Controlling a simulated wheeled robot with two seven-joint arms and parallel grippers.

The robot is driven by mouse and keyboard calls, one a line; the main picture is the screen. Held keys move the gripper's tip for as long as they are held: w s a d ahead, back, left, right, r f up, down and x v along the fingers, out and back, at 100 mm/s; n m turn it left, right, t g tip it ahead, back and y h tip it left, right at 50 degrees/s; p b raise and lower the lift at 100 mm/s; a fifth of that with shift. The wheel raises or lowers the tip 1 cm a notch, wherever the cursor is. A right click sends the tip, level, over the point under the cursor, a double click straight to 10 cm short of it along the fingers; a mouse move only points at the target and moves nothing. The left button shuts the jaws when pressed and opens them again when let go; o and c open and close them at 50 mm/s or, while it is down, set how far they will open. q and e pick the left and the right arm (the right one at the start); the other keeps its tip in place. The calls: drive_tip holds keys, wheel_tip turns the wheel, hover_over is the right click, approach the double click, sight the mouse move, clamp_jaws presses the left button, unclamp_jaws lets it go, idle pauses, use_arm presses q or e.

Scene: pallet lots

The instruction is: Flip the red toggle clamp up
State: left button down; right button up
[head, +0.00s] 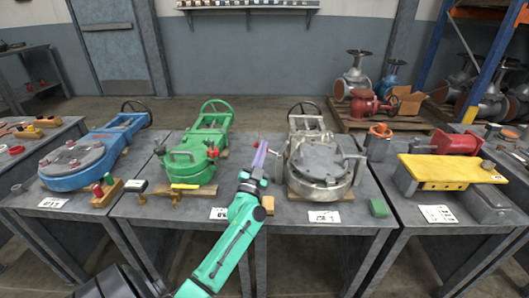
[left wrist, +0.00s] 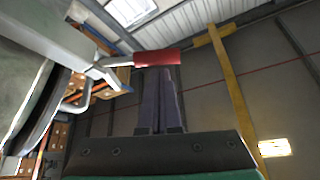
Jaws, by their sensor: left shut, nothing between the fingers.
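The red toggle clamp handle (left wrist: 157,57) sits on a pale metal lever in the left wrist view. The lever runs out from a silver body (left wrist: 60,45) at the left. In the head view the silver round-lidded valve (head: 318,162) stands right of my left gripper (head: 261,150); the red handle is too small to make out surely there. My left gripper's purple fingers are together and empty. In the left wrist view their tips (left wrist: 158,72) appear just below the red handle, overlapping its lower edge; I cannot tell if they touch. My right gripper is not in view.
A blue valve (head: 75,165) and a yellow bar (head: 440,170) lie on side tables. The table front (head: 160,207) has bare room.

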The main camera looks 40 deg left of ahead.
use_arm(q)
drive_tip(key=shift+f, duration=0.15)
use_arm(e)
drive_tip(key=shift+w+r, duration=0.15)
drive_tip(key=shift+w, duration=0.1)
use_arm(q)
drive_tip(key=shift+s, duration=0.1)
drive_tip(key=shift+s+a+f+p, duration=0.2)
drive_tip(key=shift+a+f+p, duration=0.15)
drive_tip(key=shift+f, duration=0.35)
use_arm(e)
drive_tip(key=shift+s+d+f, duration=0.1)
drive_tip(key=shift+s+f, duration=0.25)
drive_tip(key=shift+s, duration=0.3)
use_arm(q)
drive_tip(key=shift+r, duration=0.1)
